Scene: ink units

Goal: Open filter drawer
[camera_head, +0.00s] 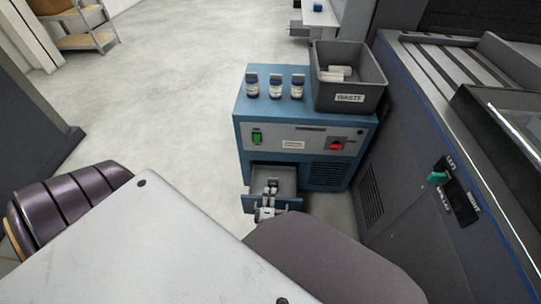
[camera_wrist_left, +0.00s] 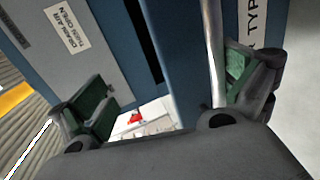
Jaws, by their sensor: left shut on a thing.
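The blue ink unit (camera_head: 290,128) stands on the floor with its filter drawer (camera_head: 284,176) pulled out at the lower left of its front. Grey and white parts show in the drawer opening. My left gripper (camera_head: 268,205) is at the drawer front. In the left wrist view, the green-padded fingers of my left gripper (camera_wrist_left: 170,92) stand on either side of the blue drawer front (camera_wrist_left: 184,65) and a grey bar, likely the handle (camera_wrist_left: 214,45). It is shut on the drawer handle; the exact contact is partly hidden. My right gripper is not seen.
A large dark machine (camera_head: 400,180) stands close on the right. Open floor (camera_head: 170,110) lies to the left.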

